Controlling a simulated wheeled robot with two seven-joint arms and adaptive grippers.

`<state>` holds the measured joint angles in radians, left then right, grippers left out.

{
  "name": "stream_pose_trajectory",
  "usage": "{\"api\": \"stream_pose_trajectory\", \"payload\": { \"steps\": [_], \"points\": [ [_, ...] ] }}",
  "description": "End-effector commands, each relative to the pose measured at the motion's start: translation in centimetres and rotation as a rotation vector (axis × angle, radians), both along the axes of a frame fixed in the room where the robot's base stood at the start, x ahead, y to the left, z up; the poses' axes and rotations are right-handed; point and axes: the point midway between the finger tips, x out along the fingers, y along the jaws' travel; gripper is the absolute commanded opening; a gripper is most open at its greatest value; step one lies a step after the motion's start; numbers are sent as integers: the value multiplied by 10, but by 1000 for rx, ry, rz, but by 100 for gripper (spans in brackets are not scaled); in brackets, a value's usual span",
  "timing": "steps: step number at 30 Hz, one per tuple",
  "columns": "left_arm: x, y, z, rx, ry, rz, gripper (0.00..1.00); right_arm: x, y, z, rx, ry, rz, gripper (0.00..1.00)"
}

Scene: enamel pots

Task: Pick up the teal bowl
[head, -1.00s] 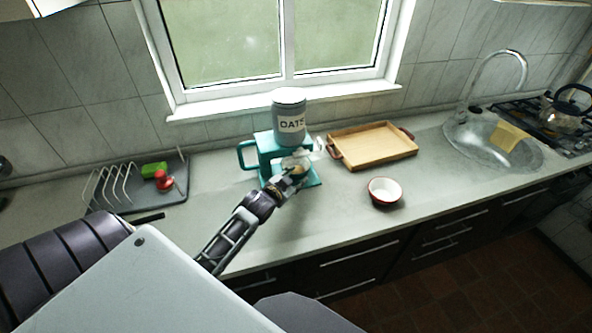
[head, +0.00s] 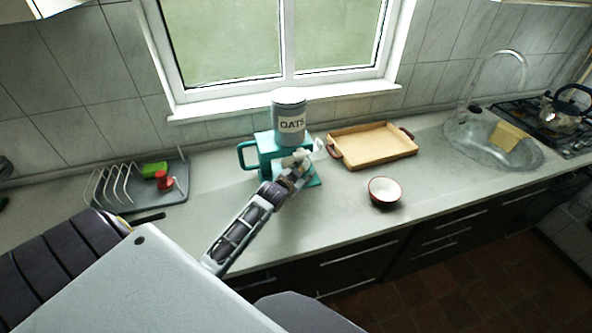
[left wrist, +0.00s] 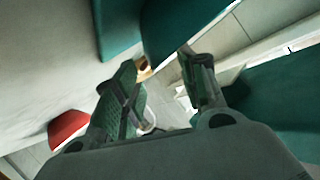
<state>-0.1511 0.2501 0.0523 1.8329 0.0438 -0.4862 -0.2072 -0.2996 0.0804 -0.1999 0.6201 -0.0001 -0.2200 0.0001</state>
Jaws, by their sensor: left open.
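A teal appliance (head: 268,150) with a side handle and a flat base stands on the counter below the window. A grey OATS canister (head: 290,117) sits on top of it. My left gripper (head: 301,160) is open at the front of this appliance, above its base, and covers what is there. No separate teal bowl can be made out clearly. In the left wrist view, my left gripper (left wrist: 163,95) has its fingers apart, with large teal surfaces (left wrist: 180,25) close ahead. Whether one of them is a bowl I cannot tell. My right gripper is not in view.
A red-and-white bowl (head: 385,191) stands right of the gripper near the counter's front edge. A wooden tray (head: 372,146) lies behind it. The sink (head: 490,146) is at right.

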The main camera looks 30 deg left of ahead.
Motion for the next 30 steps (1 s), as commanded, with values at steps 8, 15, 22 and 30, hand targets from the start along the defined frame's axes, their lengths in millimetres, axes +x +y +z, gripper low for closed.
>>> {"api": "stream_pose_trajectory", "payload": {
  "steps": [8, 15, 22, 30],
  "points": [
    [0, 0, 0, 0, 0, 0, 42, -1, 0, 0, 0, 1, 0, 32],
    [8, 1, -3, 0, 1, 0, 42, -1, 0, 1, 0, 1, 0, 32],
    [26, 2, -9, 0, 0, 0, 42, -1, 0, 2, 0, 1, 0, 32],
    [46, 4, -17, 0, 0, 0, 42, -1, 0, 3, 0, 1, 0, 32]
  ]
}}
